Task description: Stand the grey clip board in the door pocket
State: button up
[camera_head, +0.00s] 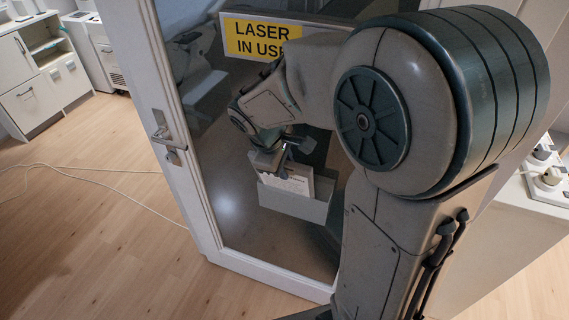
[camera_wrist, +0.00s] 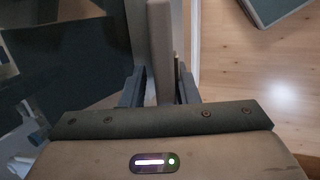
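The grey clip board (camera_wrist: 160,45) shows in the wrist view as a grey-beige slab between the two blue-grey fingers of my gripper (camera_wrist: 161,82). The fingers lie close on either side of it and appear shut on it. In the head view my gripper (camera_head: 288,155) is just above the grey door pocket (camera_head: 295,204). A pale, paper-covered face (camera_head: 290,181) stands upright at the pocket, below my gripper, with its lower part hidden behind the pocket's front wall. How deep it sits is hidden.
The pocket is on the white-framed glass door (camera_head: 205,190). A yellow sign (camera_head: 256,38) is above it, and a handle (camera_head: 161,130) is at the door's left. White cabinets (camera_head: 38,75) stand far left. A cable (camera_head: 110,170) crosses the wooden floor, which is otherwise mostly clear.

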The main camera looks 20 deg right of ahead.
jog(key=shift+o, duration=0.7)
jog(key=v, duration=1.4)
jog(key=shift+f, duration=0.1)
jog(key=s+d+f+m+y, duration=0.2)
jog(key=s+f+m, duration=0.2)
jog(key=s+m, duration=0.1)
jog(key=s+d+f+m+y, duration=0.1)
jog(key=s+d+f+m, duration=0.2)
jog(key=s, duration=0.5)
jog(key=shift+d+f+m+t+y, duration=0.35)
jog(key=shift+f+m, duration=0.4)
jog(key=shift+m, duration=0.45)
